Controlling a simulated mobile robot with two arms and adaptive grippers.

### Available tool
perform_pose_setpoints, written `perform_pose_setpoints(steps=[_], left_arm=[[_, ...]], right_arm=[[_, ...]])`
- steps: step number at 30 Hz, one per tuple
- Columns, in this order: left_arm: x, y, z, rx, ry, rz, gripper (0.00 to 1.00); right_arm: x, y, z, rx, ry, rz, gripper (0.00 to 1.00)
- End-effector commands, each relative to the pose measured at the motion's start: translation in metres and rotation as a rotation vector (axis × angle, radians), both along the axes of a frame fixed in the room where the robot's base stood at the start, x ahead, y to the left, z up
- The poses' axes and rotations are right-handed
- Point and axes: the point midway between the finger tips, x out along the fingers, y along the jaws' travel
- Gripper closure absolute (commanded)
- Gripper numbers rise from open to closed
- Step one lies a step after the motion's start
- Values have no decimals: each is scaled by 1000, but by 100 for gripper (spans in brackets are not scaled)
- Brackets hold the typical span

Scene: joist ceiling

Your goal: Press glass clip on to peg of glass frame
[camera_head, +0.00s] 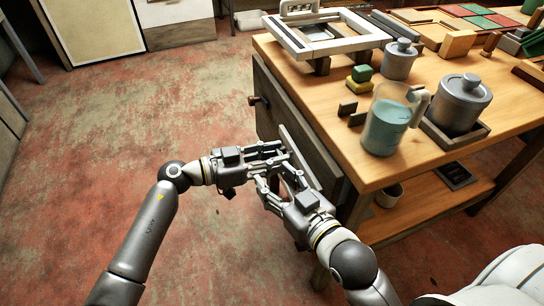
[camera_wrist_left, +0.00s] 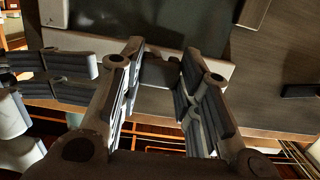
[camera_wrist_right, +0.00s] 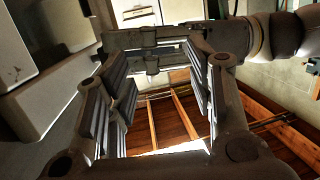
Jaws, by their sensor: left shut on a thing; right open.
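In the left wrist view a small dark block, perhaps the glass clip (camera_wrist_left: 158,71), sits between the fingers of my left gripper (camera_wrist_left: 160,88), which is shut on it. Behind it runs a pale bar (camera_wrist_left: 214,70) along a dark pane (camera_wrist_left: 150,17), perhaps the glass frame. The pale bar also shows beside the table's side (camera_head: 302,161). I cannot make out the peg; the fingers hide the contact.
The wooden table (camera_head: 325,110) holds a pale rectangular frame (camera_head: 290,42), a jug of bluish liquid (camera_head: 388,122), lidded pots (camera_head: 461,101) and small blocks (camera_head: 361,76). A lower shelf (camera_head: 415,208) lies under the tabletop. My grippers are close together. The floor (camera_head: 130,130) to the left is clear.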

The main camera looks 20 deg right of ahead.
Motion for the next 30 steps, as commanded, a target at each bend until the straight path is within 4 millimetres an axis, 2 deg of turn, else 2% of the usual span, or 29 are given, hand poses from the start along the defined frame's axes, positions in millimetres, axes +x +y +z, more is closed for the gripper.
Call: perform_pose_setpoints(steps=[17,30], left_arm=[[0,-3,0,0,0,0,98],[1,-11,0,0,1,1,98]], right_arm=[[-2,-1,-4,-5,20,-1,51],[-6,-3,-16,-21,90,-5,51]])
